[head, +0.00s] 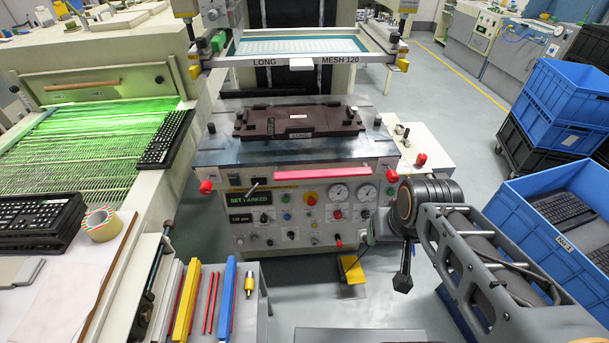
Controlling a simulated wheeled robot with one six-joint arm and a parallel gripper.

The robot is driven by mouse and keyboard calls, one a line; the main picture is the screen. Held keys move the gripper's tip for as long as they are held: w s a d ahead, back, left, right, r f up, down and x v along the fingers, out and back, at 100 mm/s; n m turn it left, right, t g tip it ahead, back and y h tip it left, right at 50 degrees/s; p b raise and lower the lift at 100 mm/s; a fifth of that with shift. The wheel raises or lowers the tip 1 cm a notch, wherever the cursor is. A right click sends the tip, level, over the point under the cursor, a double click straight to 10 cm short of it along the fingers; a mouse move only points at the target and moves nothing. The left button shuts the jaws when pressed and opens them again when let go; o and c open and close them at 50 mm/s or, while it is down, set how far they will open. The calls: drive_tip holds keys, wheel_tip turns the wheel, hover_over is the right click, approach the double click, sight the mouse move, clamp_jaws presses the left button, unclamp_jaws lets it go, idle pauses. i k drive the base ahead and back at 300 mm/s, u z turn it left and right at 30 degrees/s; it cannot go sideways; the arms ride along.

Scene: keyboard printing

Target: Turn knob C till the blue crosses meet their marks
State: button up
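The printing machine (300,205) stands ahead with a front panel of small knobs, buttons and gauges. Red knobs show at its left corner (206,187), its right side (392,176) and on the right side table (421,160). No letter is readable on them, so I cannot tell which is knob C. The screen frame (265,62), marked LONG MESH 120, is above a dark fixture (300,121). No blue crosses or marks can be made out. My gripper (403,281) seems to be the dark end hanging right of the panel, apart from it; its fingers are unclear.
A green-lit conveyor (80,150) with black keyboards is at left. Tape (102,224) lies on the front-left table. Coloured bars (186,300) lie on a front bench. Blue crates (560,100) stand at right, the nearest (545,240) holding keyboards.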

sight(421, 158)
drive_tip(key=z, duration=0.1)
drive_tip(key=i, duration=0.9)
drive_tip(key=z, duration=0.4)
